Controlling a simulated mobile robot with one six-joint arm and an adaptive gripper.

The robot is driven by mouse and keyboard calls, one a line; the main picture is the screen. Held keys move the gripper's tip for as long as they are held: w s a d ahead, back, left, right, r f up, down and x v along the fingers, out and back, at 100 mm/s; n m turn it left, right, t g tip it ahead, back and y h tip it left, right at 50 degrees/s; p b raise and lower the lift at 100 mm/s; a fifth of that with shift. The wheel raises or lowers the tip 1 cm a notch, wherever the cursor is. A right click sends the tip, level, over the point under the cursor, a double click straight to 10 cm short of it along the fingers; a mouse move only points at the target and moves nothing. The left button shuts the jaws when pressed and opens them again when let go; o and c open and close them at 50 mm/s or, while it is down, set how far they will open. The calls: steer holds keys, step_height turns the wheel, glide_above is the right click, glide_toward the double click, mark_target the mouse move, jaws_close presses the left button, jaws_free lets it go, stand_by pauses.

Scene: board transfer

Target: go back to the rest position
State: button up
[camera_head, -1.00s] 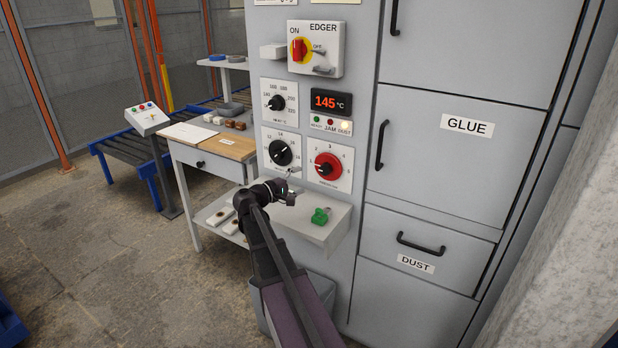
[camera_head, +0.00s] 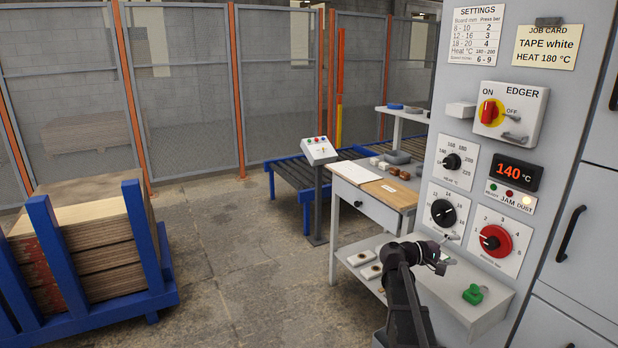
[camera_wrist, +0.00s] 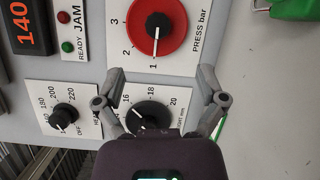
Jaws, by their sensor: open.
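My gripper (camera_head: 440,262) is open and empty in front of the edger's control panel, just below the black board-thickness dial (camera_head: 443,213). In the wrist view my gripper (camera_wrist: 160,82) shows its two fingers spread, with the thickness dial (camera_wrist: 150,116) partly hidden behind it. The red pressure dial (camera_wrist: 156,27) is just beyond the fingertips and also shows in the head view (camera_head: 491,241). The heat dial (camera_head: 452,162) is higher up. The display (camera_head: 514,172) reads 140 °C.
A grey shelf (camera_head: 497,303) with a green object (camera_head: 474,294) juts out below the panel. A work table (camera_head: 366,209) stands to the left. A blue rack (camera_head: 157,302) of stacked boards is at far left. Open floor (camera_head: 235,265) lies between.

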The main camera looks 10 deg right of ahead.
steer(key=s+a+f+m+y, duration=0.1)
steer(key=s+a+f+y, duration=0.45)
steer(key=a, duration=0.55)
steer(key=s+a+f+y, duration=0.5)
steer(key=a+f+y, duration=0.15)
steer(key=a, duration=0.45)
steer(key=s+a+f+m+y, duration=0.1)
steer(key=s+a+f+y, duration=0.5)
steer(key=a, duration=0.5)
step_height(320, 180, up, 17)
steer(key=p, duration=1.7)
steer(key=shift+w+d+p, duration=0.15)
steer(key=shift+d+p, duration=0.1)
steer(key=shift+p, duration=0.05)
